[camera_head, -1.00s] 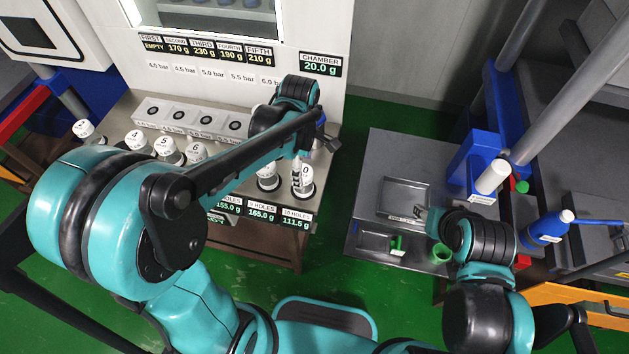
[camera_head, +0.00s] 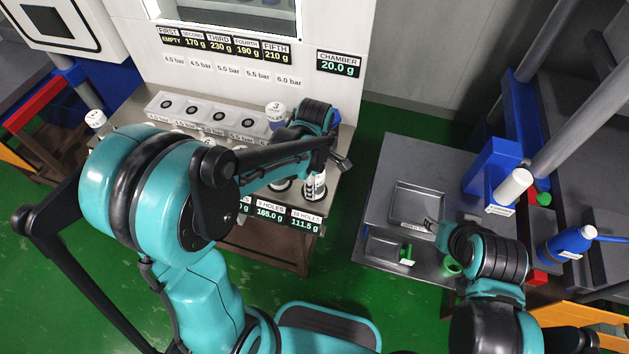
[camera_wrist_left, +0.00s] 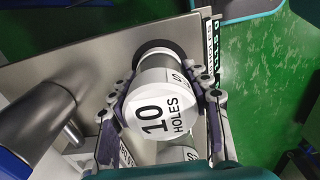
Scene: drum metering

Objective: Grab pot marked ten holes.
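The pot marked ten holes (camera_wrist_left: 160,108) has a white lid reading "10 HOLES", seen in the left wrist view. It stands on a dark round spot on the metal bench; it also shows in the head view (camera_head: 315,187) at the bench's front right corner. My left gripper (camera_wrist_left: 163,95) has one finger on each side of this pot, close against the lid's edges; whether the pads press on it I cannot tell. The left gripper (camera_head: 322,158) also shows above the pot in the head view. My right gripper (camera_head: 432,226) is over the grey side table, small and partly hidden.
Other white pots stand along the bench, one marked 3 (camera_head: 275,112) behind my left gripper. A row of pressure seats (camera_head: 220,117) lies behind them. The side table (camera_head: 375,205) bears a shallow tray (camera_head: 418,186) and green items. Green floor separates bench and table.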

